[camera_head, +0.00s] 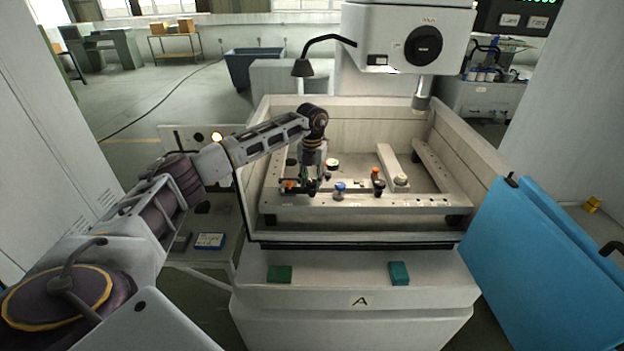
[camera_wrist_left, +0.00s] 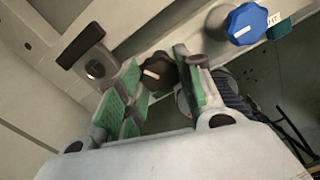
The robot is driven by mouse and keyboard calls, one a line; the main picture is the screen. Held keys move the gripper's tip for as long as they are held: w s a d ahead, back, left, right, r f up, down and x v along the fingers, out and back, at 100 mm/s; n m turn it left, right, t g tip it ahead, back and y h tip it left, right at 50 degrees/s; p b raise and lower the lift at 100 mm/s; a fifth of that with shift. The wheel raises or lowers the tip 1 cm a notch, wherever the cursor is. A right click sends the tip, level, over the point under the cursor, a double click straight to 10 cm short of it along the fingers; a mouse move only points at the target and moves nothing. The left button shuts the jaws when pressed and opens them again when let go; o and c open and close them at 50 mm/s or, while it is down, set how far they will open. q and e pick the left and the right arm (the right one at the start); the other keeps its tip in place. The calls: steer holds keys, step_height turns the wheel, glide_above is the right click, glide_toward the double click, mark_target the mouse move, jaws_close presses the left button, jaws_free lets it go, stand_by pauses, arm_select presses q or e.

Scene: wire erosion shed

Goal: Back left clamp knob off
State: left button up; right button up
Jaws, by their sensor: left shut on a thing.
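My left gripper (camera_head: 309,181) reaches down into the white machine tank, over the left part of the work frame. In the left wrist view, its green-padded fingers (camera_wrist_left: 158,72) are shut on a black knob (camera_wrist_left: 160,70) with a white mark. In the head view the gripper mostly hides this knob. A blue knob (camera_head: 340,189) stands just right of the gripper; it also shows in the left wrist view (camera_wrist_left: 242,23). A dark knob with an orange top (camera_head: 377,178) stands farther right. An orange-topped piece (camera_head: 290,186) is just left of the fingers. My right gripper is out of view.
The tank wall (camera_head: 478,150) surrounds the work frame, and the machine head (camera_head: 405,40) with its nozzle hangs above at the back. Blue panels (camera_head: 540,250) lean at the right.

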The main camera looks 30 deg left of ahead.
mark_target(312, 182)
arm_select(q)
steer(key=shift+r+n, duration=0.1)
steer(key=shift+n, duration=0.3)
steer(key=o, duration=1)
steer(key=shift+o, duration=0.2)
step_height(312, 182, up, 12)
stand_by(0.5)
